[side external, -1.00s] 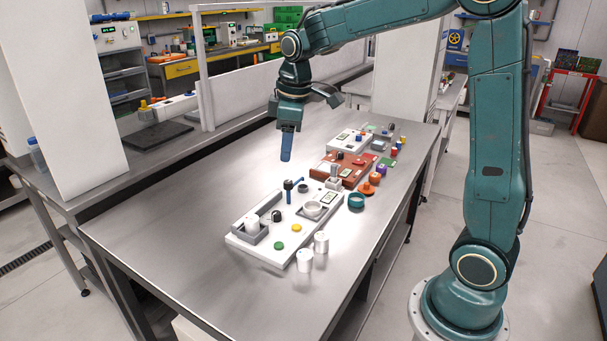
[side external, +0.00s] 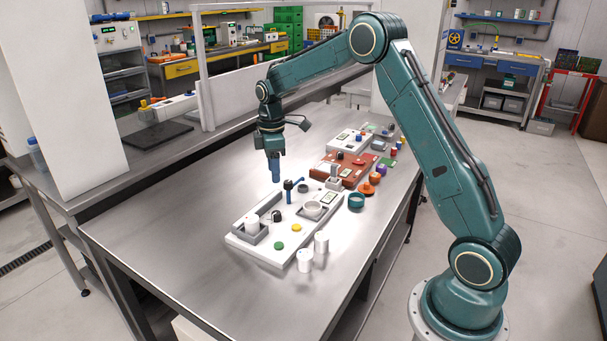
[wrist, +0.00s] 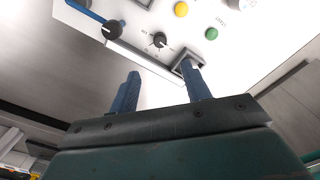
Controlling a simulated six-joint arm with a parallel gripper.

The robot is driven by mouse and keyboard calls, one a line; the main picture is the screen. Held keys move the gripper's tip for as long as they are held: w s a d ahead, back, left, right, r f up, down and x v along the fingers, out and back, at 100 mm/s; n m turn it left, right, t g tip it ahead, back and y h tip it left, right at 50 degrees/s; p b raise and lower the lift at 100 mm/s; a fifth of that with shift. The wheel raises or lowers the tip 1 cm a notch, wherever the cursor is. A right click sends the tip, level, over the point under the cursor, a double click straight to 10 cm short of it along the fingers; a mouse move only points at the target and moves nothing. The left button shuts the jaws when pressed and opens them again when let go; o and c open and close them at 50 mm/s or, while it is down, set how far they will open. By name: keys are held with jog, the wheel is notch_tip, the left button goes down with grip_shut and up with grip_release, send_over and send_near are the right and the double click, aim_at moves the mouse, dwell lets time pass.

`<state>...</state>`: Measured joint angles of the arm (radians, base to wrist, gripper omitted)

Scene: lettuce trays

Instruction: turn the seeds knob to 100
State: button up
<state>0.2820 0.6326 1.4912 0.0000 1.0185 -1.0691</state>
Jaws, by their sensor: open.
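A white panel (side external: 240,238) lies at the near end of the table. A small black knob (side external: 277,215) with a white pointer mark sits on it. In the wrist view this knob (wrist: 160,40) has printed scale marks around it, too small to read, so I cannot confirm it is the seeds knob. My gripper (side external: 275,175) is open and empty, pointing down above the table beyond the panel. In the wrist view its fingertips (wrist: 160,70) are apart, with the scaled knob just past the gap.
The panel also holds a yellow button (side external: 296,227), a green button (side external: 279,245) and a grey holder with a white cup. Two white cylinders (side external: 305,260) stand at its right edge. A brown panel (side external: 352,168) with several parts lies farther back.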

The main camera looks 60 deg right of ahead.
aim_at(276, 213)
jog(key=shift+f, duration=6.85)
jog(key=shift+c, duration=0.5)
jog(key=c, duration=0.9)
